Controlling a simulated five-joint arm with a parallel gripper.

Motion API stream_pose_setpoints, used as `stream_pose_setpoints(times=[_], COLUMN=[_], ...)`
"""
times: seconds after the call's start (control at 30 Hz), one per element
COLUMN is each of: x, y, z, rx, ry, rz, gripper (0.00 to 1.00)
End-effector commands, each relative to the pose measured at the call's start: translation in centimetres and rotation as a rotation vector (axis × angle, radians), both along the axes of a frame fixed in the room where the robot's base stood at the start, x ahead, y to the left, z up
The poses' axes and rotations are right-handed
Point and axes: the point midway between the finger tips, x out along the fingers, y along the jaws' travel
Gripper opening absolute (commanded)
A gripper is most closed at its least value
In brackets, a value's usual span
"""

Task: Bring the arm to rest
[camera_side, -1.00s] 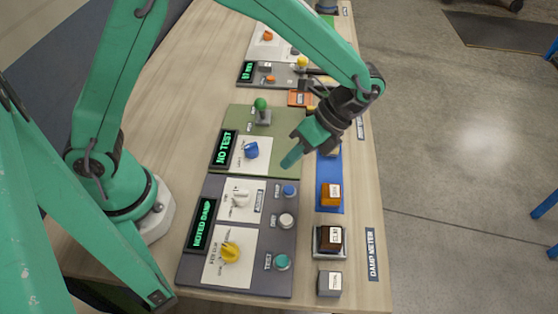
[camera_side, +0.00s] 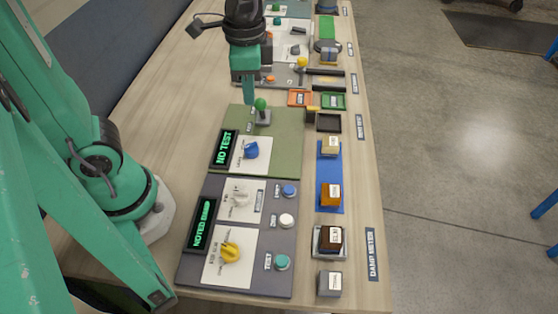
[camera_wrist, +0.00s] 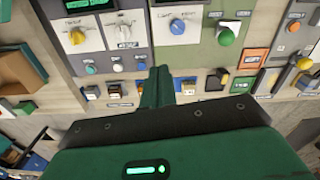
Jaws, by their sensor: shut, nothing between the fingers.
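My gripper (camera_side: 249,90) is shut and empty in the side view. It hangs above the board near the far edge of the green panel (camera_side: 285,125), just behind the green-knobbed lever (camera_side: 261,104). Its closed fingers also show in the wrist view (camera_wrist: 157,85), in front of the panels. The green panel has a blue knob (camera_side: 251,150) and a display reading "NO TEST" (camera_side: 224,150). The nearer dark panel (camera_side: 285,250) has a yellow knob (camera_side: 230,252), a white knob (camera_side: 240,198) and several push buttons.
A blue mat (camera_side: 328,172) carries labelled blocks on the right. A dark-brown block (camera_side: 330,238) sits on a small stand, with a grey block (camera_side: 329,283) nearer. Orange (camera_side: 299,98) and green (camera_side: 333,101) trays lie further back. The wooden strip along the right edge is mostly clear.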

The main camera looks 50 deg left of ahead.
Motion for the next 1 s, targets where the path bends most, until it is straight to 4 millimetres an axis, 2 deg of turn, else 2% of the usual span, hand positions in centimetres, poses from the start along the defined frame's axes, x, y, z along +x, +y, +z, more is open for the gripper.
stream_pose_setpoints(times=[0.2, 0.6, 1.0], x=[-1.6, -4.5, -5.6], y=[2.3, 5.5, 6.5], z=[1.8, 3.5, 3.8], rx=[-0.037, -0.117, -0.155], ry=[-0.147, -0.394, -0.486], rz=[0.185, 0.503, 0.620], gripper=[0.00, 0.00, 0.00])
